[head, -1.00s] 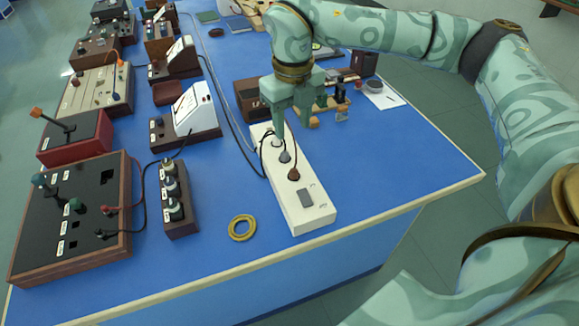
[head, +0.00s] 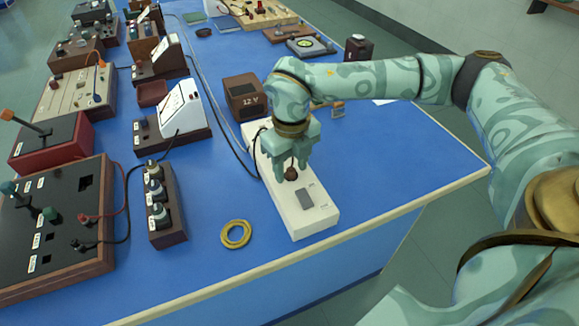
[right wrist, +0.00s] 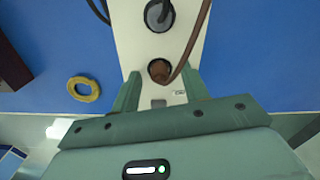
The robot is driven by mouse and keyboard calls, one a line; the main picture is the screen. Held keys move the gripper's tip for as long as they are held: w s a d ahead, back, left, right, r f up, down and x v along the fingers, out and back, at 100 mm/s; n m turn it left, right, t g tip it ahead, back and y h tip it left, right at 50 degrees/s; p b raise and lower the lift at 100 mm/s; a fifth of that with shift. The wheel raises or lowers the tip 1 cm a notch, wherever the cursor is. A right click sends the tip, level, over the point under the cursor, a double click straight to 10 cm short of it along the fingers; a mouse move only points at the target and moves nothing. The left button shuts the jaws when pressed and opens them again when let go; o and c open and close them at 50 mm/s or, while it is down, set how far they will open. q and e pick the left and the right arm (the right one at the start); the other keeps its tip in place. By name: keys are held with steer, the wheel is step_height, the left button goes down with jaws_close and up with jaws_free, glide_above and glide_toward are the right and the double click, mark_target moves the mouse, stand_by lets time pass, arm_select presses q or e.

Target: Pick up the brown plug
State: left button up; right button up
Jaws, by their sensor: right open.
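The brown plug (head: 291,174) sits on the white power strip (head: 318,219) near the strip's front half, with a brown cord rising from it. It also shows in the right wrist view as a round brown plug (right wrist: 160,71) with its cord bending to the upper right. My right gripper (head: 292,172) is over the strip, pointing down. In the right wrist view its two fingers (right wrist: 161,88) are apart, one at each side of the strip's width near the plug. The gripper is open and holds nothing. My left gripper is not in view.
A grey plug (right wrist: 159,15) with a dark cord sits in the strip close to the brown plug. A yellow ring (head: 236,234) lies left of the strip. A three-knob wooden box (head: 166,206) and a 12 V box (head: 243,97) stand nearby. The table right of the strip is clear.

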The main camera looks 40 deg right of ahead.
jaws_close()
steer(key=shift+r, duration=0.1)
